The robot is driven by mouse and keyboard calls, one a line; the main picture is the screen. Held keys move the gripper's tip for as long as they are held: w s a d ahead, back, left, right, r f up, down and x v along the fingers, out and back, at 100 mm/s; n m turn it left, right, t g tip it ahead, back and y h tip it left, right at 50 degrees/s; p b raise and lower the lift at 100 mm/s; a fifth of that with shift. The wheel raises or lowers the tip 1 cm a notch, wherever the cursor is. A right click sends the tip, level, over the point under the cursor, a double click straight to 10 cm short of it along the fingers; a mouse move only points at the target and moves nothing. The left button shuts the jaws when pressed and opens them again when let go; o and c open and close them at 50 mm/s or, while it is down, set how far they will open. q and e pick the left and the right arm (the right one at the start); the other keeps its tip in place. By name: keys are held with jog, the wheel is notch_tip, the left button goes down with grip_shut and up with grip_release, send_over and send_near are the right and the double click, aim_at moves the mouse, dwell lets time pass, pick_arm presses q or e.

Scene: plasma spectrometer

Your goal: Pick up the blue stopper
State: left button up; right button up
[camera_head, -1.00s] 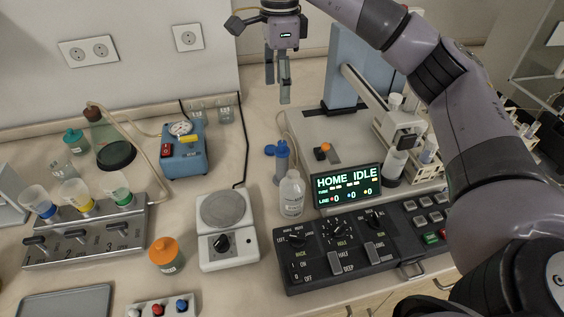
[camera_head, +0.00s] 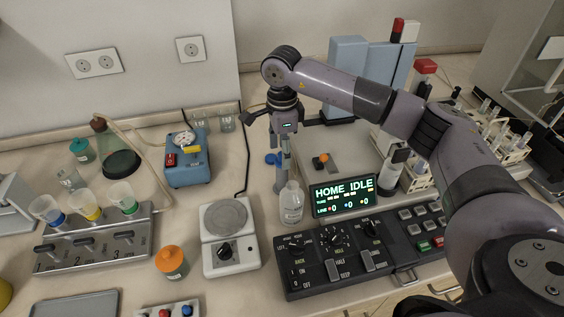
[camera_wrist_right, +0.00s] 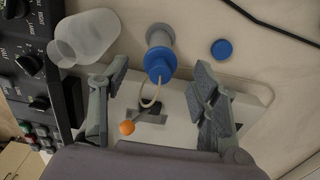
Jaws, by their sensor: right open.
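A small round blue stopper (camera_wrist_right: 222,49) lies flat on the bench in the right wrist view. In the head view the blue stopper (camera_head: 270,158) shows just left of my right gripper (camera_head: 284,158). In the head view my fingers partly hide the cylinder. My left gripper is in neither view.
A clear bottle (camera_head: 291,203) stands close in front of my right gripper. The spectrometer body with its display (camera_head: 344,198) is to the right. A hotplate (camera_head: 226,216) stands to the left.

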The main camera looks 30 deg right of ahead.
jog(key=shift+f, duration=0.95)
jog(key=c, duration=1.2)
